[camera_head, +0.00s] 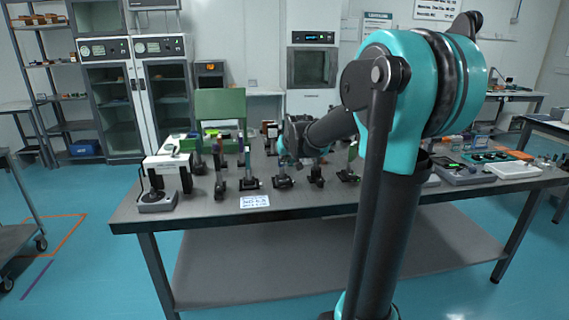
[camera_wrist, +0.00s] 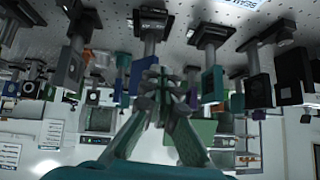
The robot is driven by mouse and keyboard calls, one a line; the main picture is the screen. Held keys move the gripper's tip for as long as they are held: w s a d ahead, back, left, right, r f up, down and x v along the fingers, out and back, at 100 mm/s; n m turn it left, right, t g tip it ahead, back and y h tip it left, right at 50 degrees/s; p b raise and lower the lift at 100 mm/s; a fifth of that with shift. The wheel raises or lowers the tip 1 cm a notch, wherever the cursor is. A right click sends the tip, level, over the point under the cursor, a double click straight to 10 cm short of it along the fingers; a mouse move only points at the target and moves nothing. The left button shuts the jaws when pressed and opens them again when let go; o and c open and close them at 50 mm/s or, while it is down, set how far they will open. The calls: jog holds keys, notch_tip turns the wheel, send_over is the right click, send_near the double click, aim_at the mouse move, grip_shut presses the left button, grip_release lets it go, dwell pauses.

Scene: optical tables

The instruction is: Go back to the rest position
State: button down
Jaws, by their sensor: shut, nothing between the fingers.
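My gripper (camera_wrist: 168,84) is shut and empty in the wrist view, its two fingers meeting in the middle. That view is upside down, with the table top (camera_wrist: 290,14) along its upper edge. Posts with optical mounts surround the fingers in the picture; I cannot tell whether any touch. In the head view my arm reaches out over the optical table (camera_head: 400,196), and its end is low among the mounts near the middle, partly hidden by my own arm links.
Several post-mounted optics (camera_head: 250,182) stand in a row near the table's front edge. A boxed device (camera_head: 156,200) stands at the left end, and a green panel (camera_head: 221,104) rises behind. Instruments and a white tray (camera_head: 515,170) lie at the right. The front strip is mostly bare.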

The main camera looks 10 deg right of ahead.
jog(key=shift+s+r, duration=0.15)
jog(key=shift+r, duration=0.05)
jog(key=s+d+f+g, duration=0.1)
jog(key=s+f, duration=0.5)
jog(key=s, duration=0.5)
jog(key=s+d+f+g, duration=0.1)
jog(key=s+f+g, duration=0.1)
jog(key=s+f, duration=0.5)
jog(key=s+d+f+g, duration=0.1)
jog(key=s+f, duration=0.6)
jog(key=s, duration=1)
jog(key=shift+d+g+h, duration=0.25)
jog(key=shift+g+h, duration=0.15)
